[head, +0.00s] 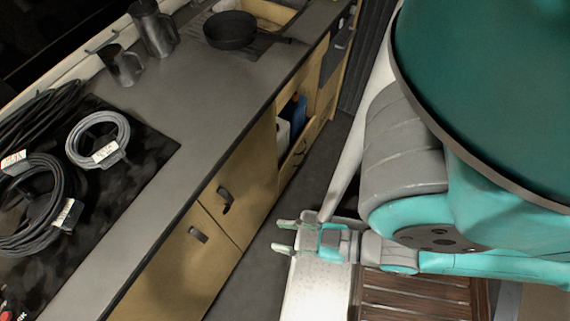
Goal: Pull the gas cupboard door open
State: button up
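Wooden cupboard fronts run along the side of the grey counter. One door (246,187) has a dark handle (225,200) near its upper left corner. A nearer door (178,278) has a dark handle (198,235) near its top right. Both look shut. No label shows which is the gas cupboard. My gripper (279,236) is open and empty, its fingers pointing left toward the cupboard fronts. It is to the right of both handles and appears apart from them.
The grey counter (190,95) holds coiled cables (98,140) on a dark mat, metal mugs (122,65) and a black pan (231,30). An open compartment beyond the doors holds a blue item (297,112). A narrow strip of dark floor (248,275) lies beside the fronts.

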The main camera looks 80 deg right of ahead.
aim_at(240, 197)
jog(key=k+j+z, duration=0.2)
jog(key=j+z, duration=0.15)
jog(key=k+j+z, duration=0.55)
jog(key=z, duration=0.2)
jog(key=k+j, duration=0.25)
jog(key=k, duration=0.15)
